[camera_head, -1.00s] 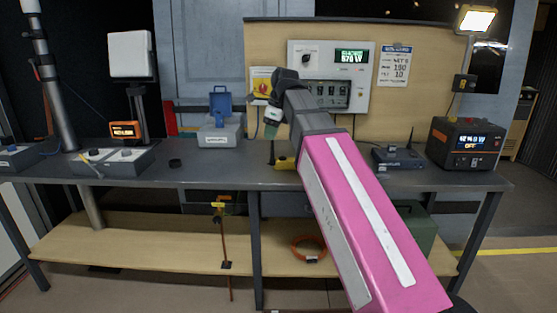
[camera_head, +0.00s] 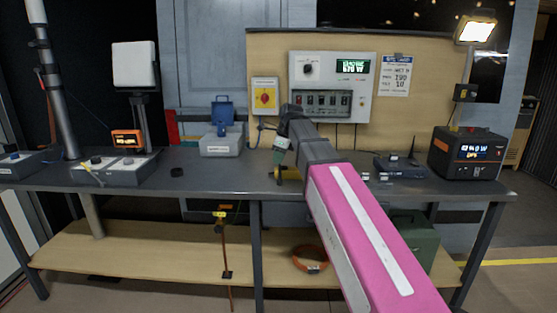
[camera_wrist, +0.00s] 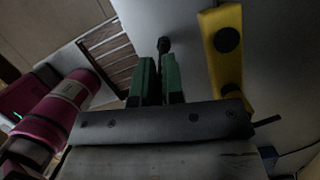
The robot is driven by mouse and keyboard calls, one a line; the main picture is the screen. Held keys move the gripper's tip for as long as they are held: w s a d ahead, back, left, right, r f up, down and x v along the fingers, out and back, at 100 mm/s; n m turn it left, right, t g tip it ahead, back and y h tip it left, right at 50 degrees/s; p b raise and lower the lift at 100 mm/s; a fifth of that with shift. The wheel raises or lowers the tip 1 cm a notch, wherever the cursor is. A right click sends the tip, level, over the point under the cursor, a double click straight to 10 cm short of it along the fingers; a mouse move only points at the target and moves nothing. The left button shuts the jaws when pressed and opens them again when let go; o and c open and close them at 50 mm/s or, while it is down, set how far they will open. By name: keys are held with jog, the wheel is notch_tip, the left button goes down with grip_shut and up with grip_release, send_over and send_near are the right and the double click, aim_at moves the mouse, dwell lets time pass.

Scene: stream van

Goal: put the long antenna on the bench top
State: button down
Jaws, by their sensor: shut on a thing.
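My gripper (camera_head: 279,158) points down over the bench top (camera_head: 335,181), near its middle. In the wrist view its two green fingers (camera_wrist: 160,82) are shut on a thin dark rod, the long antenna (camera_wrist: 163,47), whose knobbed end shows past the fingertips. In the head view the antenna (camera_head: 278,174) hangs upright below the fingers, just left of a yellow item. Its lower end is at or very near the bench top; I cannot tell if it touches. The fingers hide part of the antenna.
The yellow item (camera_wrist: 228,52) with black round spots lies close beside the antenna. A grey-blue case (camera_head: 221,143) stands to the left, a router (camera_head: 400,166) and a power station (camera_head: 468,153) to the right. The bench is clear between the case and my gripper.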

jog(key=shift+f, duration=0.3)
jog(key=shift+f, duration=0.15)
jog(key=c, duration=1.2)
grip_release()
jog(key=shift+c, duration=0.2)
jog(key=w+v, duration=0.1)
jog(key=v, duration=1.1)
jog(key=shift+s+r, duration=0.25)
jog(key=shift+s, duration=0.2)
jog(key=shift+a, duration=0.1)
